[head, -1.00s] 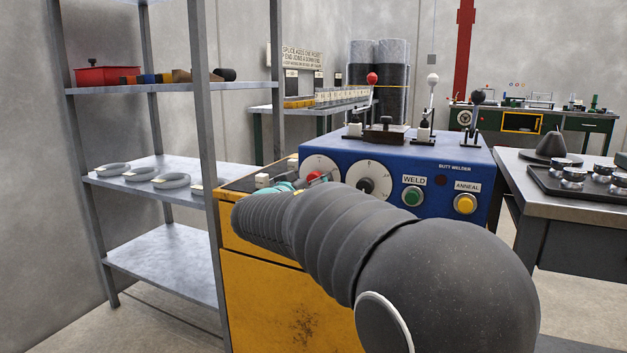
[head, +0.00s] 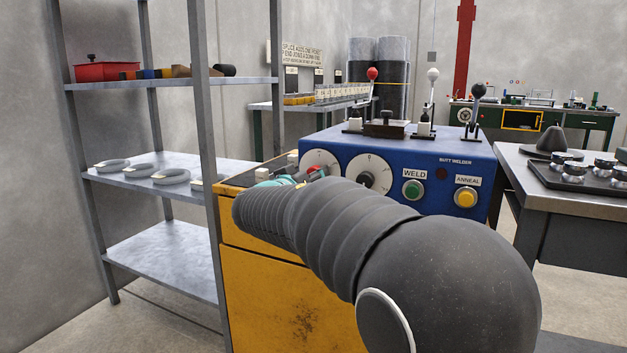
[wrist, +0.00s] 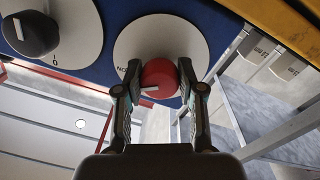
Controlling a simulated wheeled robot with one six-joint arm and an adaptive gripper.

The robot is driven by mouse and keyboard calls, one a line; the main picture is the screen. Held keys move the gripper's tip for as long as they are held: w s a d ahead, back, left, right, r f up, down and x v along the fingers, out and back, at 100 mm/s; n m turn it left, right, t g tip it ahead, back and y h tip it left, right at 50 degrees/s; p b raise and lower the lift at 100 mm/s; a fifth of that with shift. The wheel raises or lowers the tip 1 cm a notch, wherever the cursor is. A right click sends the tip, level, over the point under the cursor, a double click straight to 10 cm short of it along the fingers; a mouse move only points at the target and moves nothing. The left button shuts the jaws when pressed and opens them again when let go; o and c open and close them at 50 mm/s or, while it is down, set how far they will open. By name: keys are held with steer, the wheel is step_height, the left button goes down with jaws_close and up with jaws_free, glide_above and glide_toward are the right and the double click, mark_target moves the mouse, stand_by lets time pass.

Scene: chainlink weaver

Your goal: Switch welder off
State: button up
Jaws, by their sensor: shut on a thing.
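The blue butt welder (head: 455,195) stands on the yellow cabinet. Its red knob (head: 315,170) sits on a white round dial (head: 321,161) at the left of the front panel. In the wrist view the red knob (wrist: 159,79) has a white pointer line toward the picture's left, near lettering at the dial's edge. My gripper (wrist: 159,84) is shut on the red knob, one finger on each side. In the head view my gripper (head: 290,181) is largely hidden behind my arm. A black knob (head: 366,179) on a second white dial is to the right, clear of the fingers.
A green weld button (head: 413,189) and a yellow anneal button (head: 465,198) are on the panel's right. Levers with red (head: 372,74), white (head: 433,74) and black (head: 479,90) balls rise above the welder. A metal shelf (head: 165,233) stands left; a workbench (head: 570,195) stands right.

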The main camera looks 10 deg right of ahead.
steer(key=n+b, duration=0.2)
steer(key=shift+f+b, duration=0.25)
steer(key=shift+b, duration=0.05)
steer(key=n+b, duration=0.2)
steer(key=n, duration=0.1)
steer(key=n+b, duration=0.1)
steer(key=n, duration=0.2)
steer(key=shift+r+b, duration=0.2)
steer(key=shift+b, duration=0.15)
steer(key=shift+d+r+n, duration=0.1)
steer(key=shift+n, duration=1.5)
steer(key=shift+n+b, duration=0.3)
steer(key=o, duration=1.1)
steer(key=shift+o, duration=0.2)
steer(key=shift+s, duration=0.1)
steer(key=v, duration=1.2)
steer(key=shift+f, duration=0.25)
